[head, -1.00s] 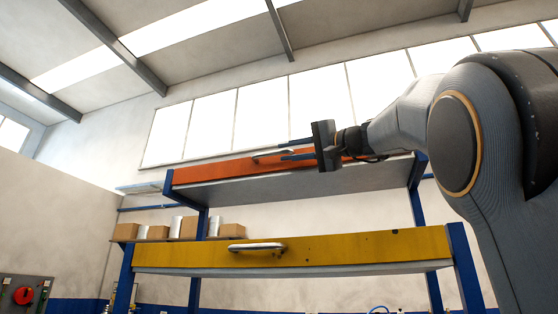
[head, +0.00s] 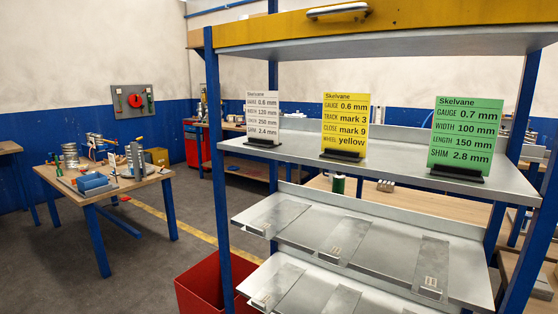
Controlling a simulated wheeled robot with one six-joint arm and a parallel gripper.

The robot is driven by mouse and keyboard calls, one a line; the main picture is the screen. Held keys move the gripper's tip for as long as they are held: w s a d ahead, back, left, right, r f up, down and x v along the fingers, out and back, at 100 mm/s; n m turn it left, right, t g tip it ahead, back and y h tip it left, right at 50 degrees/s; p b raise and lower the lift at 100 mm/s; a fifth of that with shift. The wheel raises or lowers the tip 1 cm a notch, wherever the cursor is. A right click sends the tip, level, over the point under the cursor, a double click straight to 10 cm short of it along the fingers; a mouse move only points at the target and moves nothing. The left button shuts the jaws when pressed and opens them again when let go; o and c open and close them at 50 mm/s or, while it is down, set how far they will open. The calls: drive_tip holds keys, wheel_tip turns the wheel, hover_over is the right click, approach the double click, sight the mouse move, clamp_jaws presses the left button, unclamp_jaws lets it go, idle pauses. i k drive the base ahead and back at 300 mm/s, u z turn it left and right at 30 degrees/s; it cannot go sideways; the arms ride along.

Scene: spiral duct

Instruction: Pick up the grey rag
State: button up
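I cannot make out a grey rag anywhere in the head view. On the wooden table (head: 150,181) at the left lie a blue object (head: 92,182) and several small metal items, too small to tell apart. My gripper and arm are out of view now.
A blue-framed rack (head: 215,150) fills the right. Its shelf (head: 400,170) holds a white card (head: 263,115), a yellow card (head: 345,122) and a green card (head: 466,135). Lower trays hold flat metal plates. A red bin (head: 198,285) stands below.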

sight(542, 288)
drive_tip(key=k, duration=0.95)
drive_tip(key=u, duration=0.05)
